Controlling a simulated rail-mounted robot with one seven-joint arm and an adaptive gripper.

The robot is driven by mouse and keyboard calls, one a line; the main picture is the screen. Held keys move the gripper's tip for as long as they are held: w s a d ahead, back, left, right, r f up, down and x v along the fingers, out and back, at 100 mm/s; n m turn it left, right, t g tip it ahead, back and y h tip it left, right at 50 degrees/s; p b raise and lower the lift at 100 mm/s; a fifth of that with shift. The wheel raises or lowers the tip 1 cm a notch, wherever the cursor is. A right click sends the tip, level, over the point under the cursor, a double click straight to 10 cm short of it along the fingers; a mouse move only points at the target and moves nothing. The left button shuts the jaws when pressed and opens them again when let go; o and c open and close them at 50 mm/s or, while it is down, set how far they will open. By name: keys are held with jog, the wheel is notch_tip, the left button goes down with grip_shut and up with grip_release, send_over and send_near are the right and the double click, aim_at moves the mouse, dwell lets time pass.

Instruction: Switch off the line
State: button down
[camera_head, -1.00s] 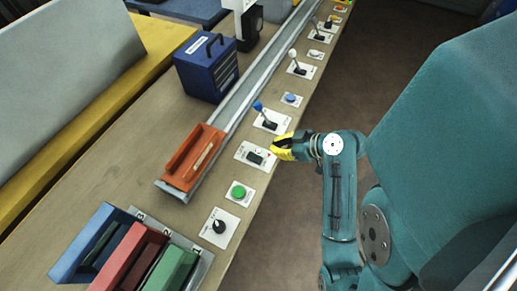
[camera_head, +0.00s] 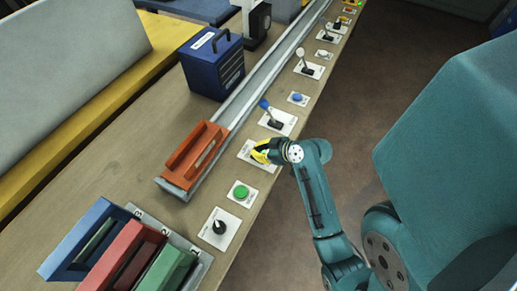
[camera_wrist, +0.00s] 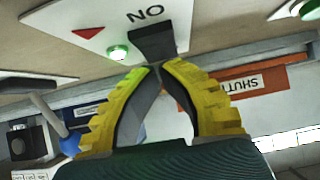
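A white switch plate (camera_head: 246,150) lies on the bench's right edge, beside the orange block. In the wrist view the plate (camera_wrist: 75,15) shows the word ON, a red triangle, a lit green lamp (camera_wrist: 118,52) and a black switch lever (camera_wrist: 153,44). My gripper (camera_head: 256,155) is over this plate and hides the lever in the head view. In the wrist view its yellow fingertips (camera_wrist: 157,69) are together, empty, right at the lever's end. Whether they touch it I cannot tell.
A green button (camera_head: 240,192) and a black knob (camera_head: 219,227) sit nearer; a blue-tipped lever (camera_head: 271,114) and a blue button (camera_head: 297,97) sit farther along. The orange block (camera_head: 195,153) stands on a grey rail. The floor to the right is clear.

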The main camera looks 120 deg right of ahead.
jog(key=p, duration=0.3)
jog(key=shift+w+d+r+y, duration=0.1)
jog(key=shift+w+y, duration=0.1)
jog(key=shift+y, duration=0.2)
jog(key=shift+d+f+g, duration=0.1)
jog(key=shift+f+g, duration=0.3)
jog(key=shift+f, duration=0.15)
jog(key=shift+s+a+r+p, duration=0.2)
jog(key=shift+s+a+p, duration=0.35)
jog(key=shift+a, duration=0.15)
jog(key=r+p, duration=0.4)
jog(key=shift+w+d+r+p, duration=0.2)
jog(key=shift+r+p, duration=0.1)
jog(key=shift+p, duration=0.05)
jog(key=r+p+v, duration=0.1)
jog(key=v, duration=0.8)
jog(key=shift+d, duration=0.3)
